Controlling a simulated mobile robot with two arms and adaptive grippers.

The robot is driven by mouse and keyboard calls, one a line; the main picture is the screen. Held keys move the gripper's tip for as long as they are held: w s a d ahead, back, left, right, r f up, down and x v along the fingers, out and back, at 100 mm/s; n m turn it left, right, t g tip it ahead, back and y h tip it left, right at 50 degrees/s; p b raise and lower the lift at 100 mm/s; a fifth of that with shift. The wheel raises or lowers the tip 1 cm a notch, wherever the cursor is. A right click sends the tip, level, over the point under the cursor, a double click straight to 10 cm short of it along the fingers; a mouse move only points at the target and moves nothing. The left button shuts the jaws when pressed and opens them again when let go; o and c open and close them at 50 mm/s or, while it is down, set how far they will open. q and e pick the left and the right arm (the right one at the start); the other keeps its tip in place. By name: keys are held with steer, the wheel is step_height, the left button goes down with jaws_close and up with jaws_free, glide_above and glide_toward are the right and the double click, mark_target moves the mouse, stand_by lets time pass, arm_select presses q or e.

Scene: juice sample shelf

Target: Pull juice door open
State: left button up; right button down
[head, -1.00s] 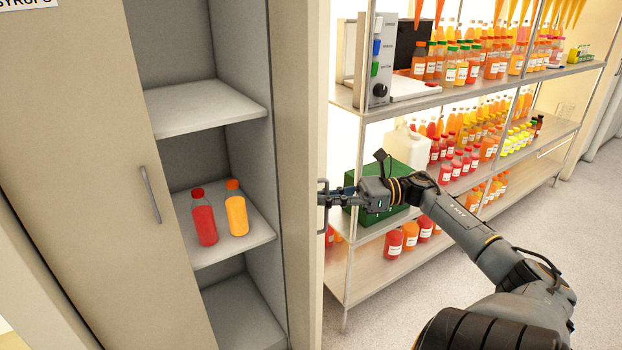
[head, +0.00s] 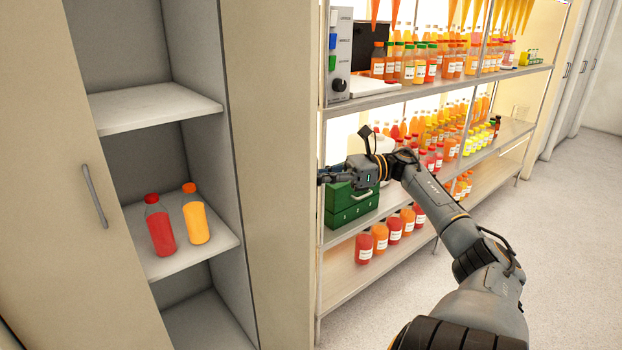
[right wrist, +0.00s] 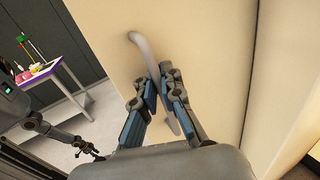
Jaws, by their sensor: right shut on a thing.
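The juice door (head: 272,170) is a beige panel that stands open beside the grey cabinet shelves in the head view. Its outer face (right wrist: 215,50) fills much of the right wrist view. My right gripper (head: 322,177) reaches behind the door's edge, so its fingertips are hidden in the head view. In the right wrist view its fingers (right wrist: 162,88) are shut on the curved grey door handle (right wrist: 150,55). My left gripper (right wrist: 88,150) shows small at the lower left of that view, away from the door; its jaws are too small to read.
A red bottle (head: 160,228) and an orange bottle (head: 195,215) stand on the cabinet's middle shelf (head: 215,245). The other door (head: 60,230) is at left. A rack (head: 345,293) with bottles and a green box (head: 350,203) stands at right. Floor is clear at right.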

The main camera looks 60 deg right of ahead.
steer(key=shift+d+r, duration=0.3)
steer(key=shift+r, duration=0.05)
steer(key=c, duration=1.9)
jaws_free()
steer(key=o, duration=0.4)
steer(key=shift+s+d, duration=0.1)
steer(key=shift+d, duration=0.15)
steer(key=shift+s+d+f, duration=0.25)
steer(key=shift+d+f, duration=0.05)
steer(key=shift+d, duration=0.15)
steer(key=v, duration=1.1)
steer(key=shift+s+d+f, duration=0.2)
steer(key=shift+s+d, duration=0.05)
steer(key=shift+s, duration=0.1)
